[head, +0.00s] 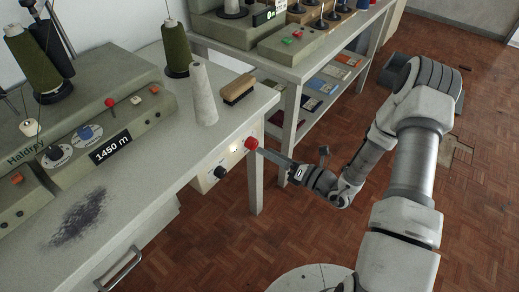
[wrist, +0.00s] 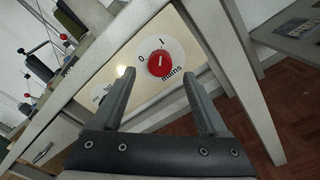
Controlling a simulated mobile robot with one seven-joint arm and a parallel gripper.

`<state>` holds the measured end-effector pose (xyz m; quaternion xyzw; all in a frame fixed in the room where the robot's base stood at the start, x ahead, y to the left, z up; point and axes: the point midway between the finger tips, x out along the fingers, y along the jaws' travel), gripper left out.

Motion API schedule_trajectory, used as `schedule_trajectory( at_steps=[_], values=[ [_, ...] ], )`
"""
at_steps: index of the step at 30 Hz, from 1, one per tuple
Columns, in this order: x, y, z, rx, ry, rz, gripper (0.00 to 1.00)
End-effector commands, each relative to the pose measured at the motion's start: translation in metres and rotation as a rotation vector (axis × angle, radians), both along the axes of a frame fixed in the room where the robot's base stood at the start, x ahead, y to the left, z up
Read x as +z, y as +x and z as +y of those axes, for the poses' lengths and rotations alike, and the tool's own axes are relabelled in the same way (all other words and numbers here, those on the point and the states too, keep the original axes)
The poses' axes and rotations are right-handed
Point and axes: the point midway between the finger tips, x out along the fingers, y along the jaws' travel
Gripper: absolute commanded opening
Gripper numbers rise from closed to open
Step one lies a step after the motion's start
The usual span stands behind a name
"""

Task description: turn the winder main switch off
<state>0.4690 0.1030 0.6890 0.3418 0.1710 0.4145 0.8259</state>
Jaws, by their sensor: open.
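The main switch is a red rotary knob (head: 251,143) on the front panel under the table top. In the wrist view the red knob (wrist: 160,63) sits on a round white plate marked 0, 1 and "mains". The white line on the knob appears to point toward the 1. My gripper (head: 262,151) is in front of the panel, its fingers reaching toward the knob. In the wrist view my gripper (wrist: 158,78) is open, with one finger to each side of the knob. I cannot tell whether either finger touches it.
A lit lamp (head: 233,148) and a black knob (head: 220,172) are left of the switch on the same panel.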

Motion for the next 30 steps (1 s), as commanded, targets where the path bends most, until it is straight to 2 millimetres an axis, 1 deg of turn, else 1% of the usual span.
schedule_trajectory(
  at_steps=[1,3,7,12,19,23,24,26,27,29,30],
  values=[
    [-0.002,0.005,0.009,0.005,0.000,-0.001,0.77],
    [-0.002,0.011,0.017,0.004,-0.001,0.000,0.77],
    [-0.001,0.020,0.028,0.001,0.000,0.000,0.77],
    [0.000,0.024,0.033,0.001,-0.001,0.000,0.77],
    [0.000,0.024,0.033,0.001,0.000,0.001,0.77],
    [0.000,0.024,0.033,0.001,0.000,0.001,0.53],
    [0.000,0.024,0.033,0.001,0.000,0.001,0.46],
    [0.000,0.024,0.033,0.001,0.000,0.001,0.35],
    [0.000,0.024,0.033,0.001,0.000,0.001,0.28],
    [0.000,0.024,0.033,0.001,0.000,0.001,0.17],
    [0.000,0.024,0.033,0.001,0.000,0.001,0.10]
  ],
)
